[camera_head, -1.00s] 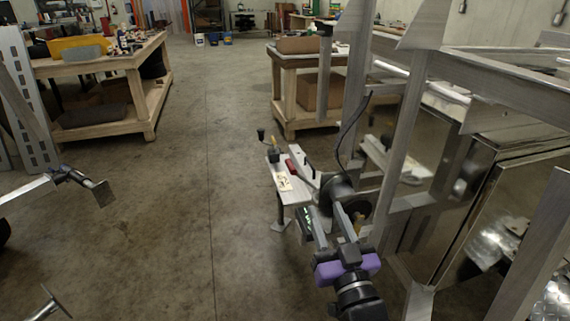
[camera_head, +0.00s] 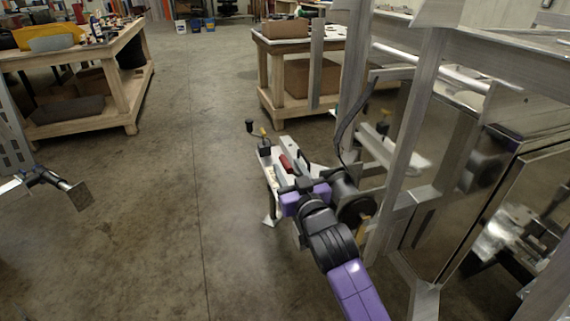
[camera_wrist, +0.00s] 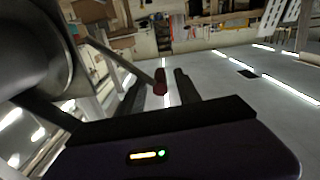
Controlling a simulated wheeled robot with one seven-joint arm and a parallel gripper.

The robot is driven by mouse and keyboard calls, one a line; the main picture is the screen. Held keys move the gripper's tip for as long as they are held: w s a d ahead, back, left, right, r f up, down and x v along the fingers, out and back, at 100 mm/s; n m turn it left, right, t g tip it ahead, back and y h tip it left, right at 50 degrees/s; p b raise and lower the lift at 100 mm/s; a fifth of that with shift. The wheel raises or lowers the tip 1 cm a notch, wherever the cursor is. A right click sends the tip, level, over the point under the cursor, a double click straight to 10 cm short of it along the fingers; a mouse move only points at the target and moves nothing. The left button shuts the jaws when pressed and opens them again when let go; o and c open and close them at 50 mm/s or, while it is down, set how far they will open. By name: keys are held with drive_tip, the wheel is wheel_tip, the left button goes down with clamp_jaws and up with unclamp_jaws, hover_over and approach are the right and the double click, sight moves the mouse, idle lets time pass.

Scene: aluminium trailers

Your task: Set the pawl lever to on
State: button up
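A winch with a dark round drum (camera_head: 352,204) is mounted on the trailer's front beam (camera_head: 270,178). A metal bar with a red grip (camera_head: 287,163) stands out from it, and the grip also shows in the wrist view (camera_wrist: 160,82). I cannot tell for sure which part is the pawl lever; a small yellow piece (camera_head: 361,229) shows below the drum. My gripper (camera_wrist: 158,84) has its two dark fingers apart, with the red grip seen between or beyond them. Contact is not visible. In the head view my purple wrist hides part of the winch.
Aluminium frame posts (camera_head: 404,150) rise close on the right of my arm. A black-knobbed crank (camera_head: 250,127) stands at the beam's front end. Wooden workbenches (camera_head: 130,95) stand behind.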

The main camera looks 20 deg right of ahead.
sight(285, 163)
drive_tip(key=shift+w, duration=1.5)
clamp_jaws()
drive_tip(key=shift+a, duration=0.1)
